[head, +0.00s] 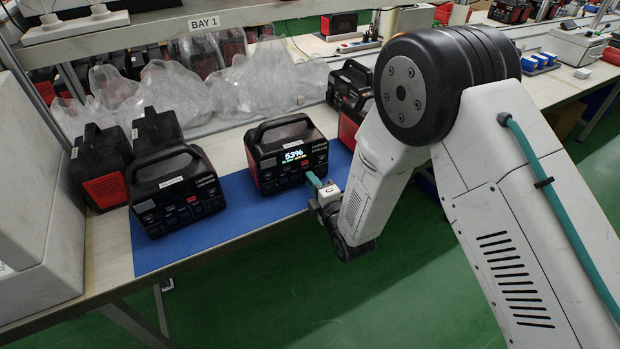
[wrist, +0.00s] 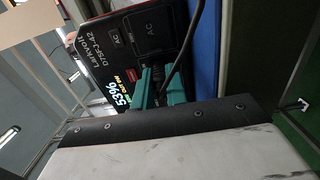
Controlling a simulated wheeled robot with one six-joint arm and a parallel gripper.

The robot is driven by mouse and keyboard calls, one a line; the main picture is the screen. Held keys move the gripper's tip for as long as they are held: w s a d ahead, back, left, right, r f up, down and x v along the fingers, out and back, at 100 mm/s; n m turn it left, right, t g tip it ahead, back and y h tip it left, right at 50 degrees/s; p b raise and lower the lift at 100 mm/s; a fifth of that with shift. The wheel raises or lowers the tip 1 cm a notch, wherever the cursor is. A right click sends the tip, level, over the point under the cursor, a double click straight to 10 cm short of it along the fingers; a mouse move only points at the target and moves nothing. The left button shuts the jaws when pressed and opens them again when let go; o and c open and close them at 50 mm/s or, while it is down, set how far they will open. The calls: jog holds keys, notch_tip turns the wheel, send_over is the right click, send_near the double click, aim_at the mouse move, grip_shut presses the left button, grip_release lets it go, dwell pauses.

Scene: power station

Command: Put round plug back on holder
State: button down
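My gripper (head: 318,184), with teal fingers, is at the front right of a black and red power station (head: 287,160) with a lit 53% display. In the wrist view the fingers (wrist: 157,84) are close to the station's front panel (wrist: 150,35), beside its AC sockets. A thin black cable (wrist: 184,52) runs up from between the fingers. A small dark part shows between them, but I cannot tell whether it is the round plug or whether the fingers press on it. I cannot make out a holder.
The lit station stands on a blue mat (head: 232,212) near the table's front edge. A second station (head: 178,195) with a dark display stands to its left. More stations and clear plastic bags (head: 245,85) are behind. Bare mat lies in front of the two stations.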

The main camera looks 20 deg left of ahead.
jog(key=shift+s+d, duration=0.1)
jog(key=shift+d, duration=0.05)
dwell(0.3)
jog(key=shift+v, duration=1.85)
